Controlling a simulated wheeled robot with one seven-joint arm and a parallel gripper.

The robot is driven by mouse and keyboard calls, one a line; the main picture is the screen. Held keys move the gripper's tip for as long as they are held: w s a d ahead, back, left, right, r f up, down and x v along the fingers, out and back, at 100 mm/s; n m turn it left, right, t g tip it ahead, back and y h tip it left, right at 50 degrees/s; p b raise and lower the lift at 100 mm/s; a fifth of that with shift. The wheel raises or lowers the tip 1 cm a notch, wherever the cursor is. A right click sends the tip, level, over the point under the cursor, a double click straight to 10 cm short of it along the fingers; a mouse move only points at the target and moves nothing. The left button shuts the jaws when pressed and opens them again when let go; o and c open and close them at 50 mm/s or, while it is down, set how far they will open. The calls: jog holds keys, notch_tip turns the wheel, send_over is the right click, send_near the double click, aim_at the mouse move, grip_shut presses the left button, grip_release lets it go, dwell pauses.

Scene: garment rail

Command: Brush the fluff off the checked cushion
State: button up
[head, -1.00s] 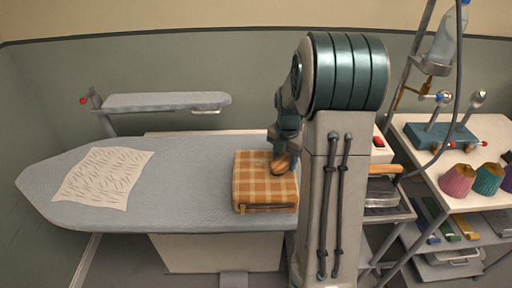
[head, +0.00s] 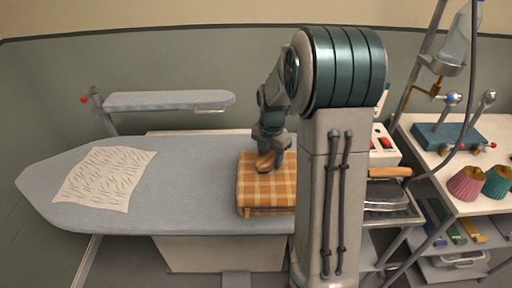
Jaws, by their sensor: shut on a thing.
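The checked cushion (head: 264,188), orange and cream, lies flat on the grey ironing board (head: 200,190), left of my arm column. My gripper (head: 269,152) points down over the cushion's upper part. It is shut on a brush (head: 266,162) with a brown, wood-coloured body, held at the cushion's top face. Whether the bristles touch the cloth cannot be told. No fluff can be made out on the cushion at this size. My arm hides the area just right of the cushion.
A patterned cream cloth (head: 104,178) lies on the board's left. A small sleeve board (head: 168,101) stands behind. On the right are an iron with a wooden handle (head: 389,172) and a white table with coloured cones (head: 467,183). The board's middle is clear.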

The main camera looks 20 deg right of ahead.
jog(key=a, duration=0.2)
jog(key=w+a, duration=0.1)
jog(key=shift+w+a, duration=0.15)
jog(key=shift+a, duration=0.25)
notch_tip(320, 180, up, 3)
jog(key=shift+w+a+f+p, duration=0.1)
jog(key=shift+w+p, duration=0.05)
jog(key=shift+p, duration=0.55)
jog(key=shift+s+r+p, duration=0.2)
jog(key=shift+r+p, duration=0.4)
jog(key=shift+r, duration=0.15)
notch_tip(320, 180, up, 4)
jog(key=p, duration=0.3)
